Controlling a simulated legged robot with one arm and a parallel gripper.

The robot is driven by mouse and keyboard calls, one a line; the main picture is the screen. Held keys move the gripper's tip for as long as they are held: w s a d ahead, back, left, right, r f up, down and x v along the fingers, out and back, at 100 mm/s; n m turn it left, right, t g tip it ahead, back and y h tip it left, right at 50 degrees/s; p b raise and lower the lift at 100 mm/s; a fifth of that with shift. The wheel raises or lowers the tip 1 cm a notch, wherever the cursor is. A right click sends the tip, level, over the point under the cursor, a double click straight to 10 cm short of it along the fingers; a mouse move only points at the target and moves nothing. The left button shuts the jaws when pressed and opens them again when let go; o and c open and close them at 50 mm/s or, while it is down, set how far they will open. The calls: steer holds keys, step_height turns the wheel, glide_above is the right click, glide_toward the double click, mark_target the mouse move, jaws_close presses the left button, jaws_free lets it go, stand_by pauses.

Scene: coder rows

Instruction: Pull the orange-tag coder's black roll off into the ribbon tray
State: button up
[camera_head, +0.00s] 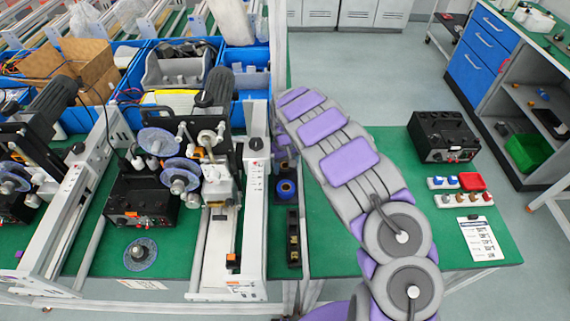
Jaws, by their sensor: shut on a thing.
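My purple and grey arm reaches up and bends left. The middle coder (142,200) has a black body, translucent blue reels (180,175) and a white frame. A small orange part (232,261) shows low on that frame. A narrow black tray (293,237) lies below the roll.
Another coder (15,180) stands at the left. Blue bins (245,82) line the back. A loose blue disc (140,254) lies on the green table. At right are a black box (443,136), small coloured parts (460,190) and a printed sheet (483,240).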

steer(key=shift+f, duration=0.3)
steer(key=o, duration=1)
steer(key=shift+o, duration=0.2)
steer(key=shift+r, duration=0.1)
steer(key=r+p, duration=0.1)
steer(key=r, duration=0.3)
steer(key=w+r+p, duration=0.1)
steer(key=r, duration=0.1)
steer(key=shift+a+p, duration=0.2)
steer(key=shift+p, duration=0.15)
steer(key=w+d+r+m+t, duration=0.4)
steer(key=w+r+t, duration=0.2)
steer(key=w+r, duration=0.15)
steer(key=s+d+r+m+t+h, duration=0.1)
steer(key=s+d+r+t+h, duration=0.1)
steer(key=r, duration=0.5)
steer(key=s+d+r+m+t+h+b, duration=0.1)
steer(key=s+d+r+m+t+h, duration=0.1)
steer(key=d+r+t, duration=0.3)
step_height(320, 180, up, 3)
steer(key=s+t, duration=0.1)
steer(key=t, duration=0.1)
steer(key=shift+s+d+t+b, duration=0.3)
steer(key=shift+s+d+t, duration=0.05)
steer(key=shift+s+t, duration=0.05)
